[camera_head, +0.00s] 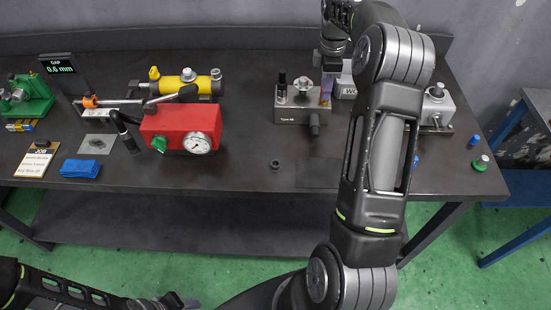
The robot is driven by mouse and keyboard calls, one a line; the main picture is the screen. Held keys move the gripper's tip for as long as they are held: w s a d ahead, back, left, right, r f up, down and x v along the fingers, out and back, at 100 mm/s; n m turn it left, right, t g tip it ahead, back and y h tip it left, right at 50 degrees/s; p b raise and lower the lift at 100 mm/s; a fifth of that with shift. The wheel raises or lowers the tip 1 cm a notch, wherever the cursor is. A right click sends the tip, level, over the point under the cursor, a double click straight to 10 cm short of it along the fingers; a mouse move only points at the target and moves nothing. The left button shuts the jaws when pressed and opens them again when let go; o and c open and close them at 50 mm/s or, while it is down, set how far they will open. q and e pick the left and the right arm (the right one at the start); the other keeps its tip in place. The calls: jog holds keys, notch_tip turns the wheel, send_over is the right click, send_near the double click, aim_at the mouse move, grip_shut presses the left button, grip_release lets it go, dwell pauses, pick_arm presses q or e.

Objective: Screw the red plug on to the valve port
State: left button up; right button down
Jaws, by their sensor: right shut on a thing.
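The grey valve block (290,114), labelled "Type 48", stands on the bench right of centre. It carries a black upright fitting (282,84), a silver fitting (302,84) and a dark fitting on its front (315,124). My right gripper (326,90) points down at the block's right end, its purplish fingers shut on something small. The held thing is hidden, most likely the red plug, which shows nowhere else. Whether it touches the port cannot be told. My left gripper (182,301) is low at the bottom edge, away from the bench, its opening unclear.
A red pump box (170,120) with gauge and a yellow cylinder (186,84) stand left of centre. A blue plug (474,140) and a green plug (481,163) lie far right. A small black ring (275,164) sits near the front. My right arm hides the bench behind it.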

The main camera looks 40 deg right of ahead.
jog(key=shift+f, duration=0.15)
dwell(0.5)
jog(key=m+p, duration=0.1)
jog(key=m, duration=0.8)
jog(key=shift+p, duration=0.3)
jog(key=shift+m, duration=0.5)
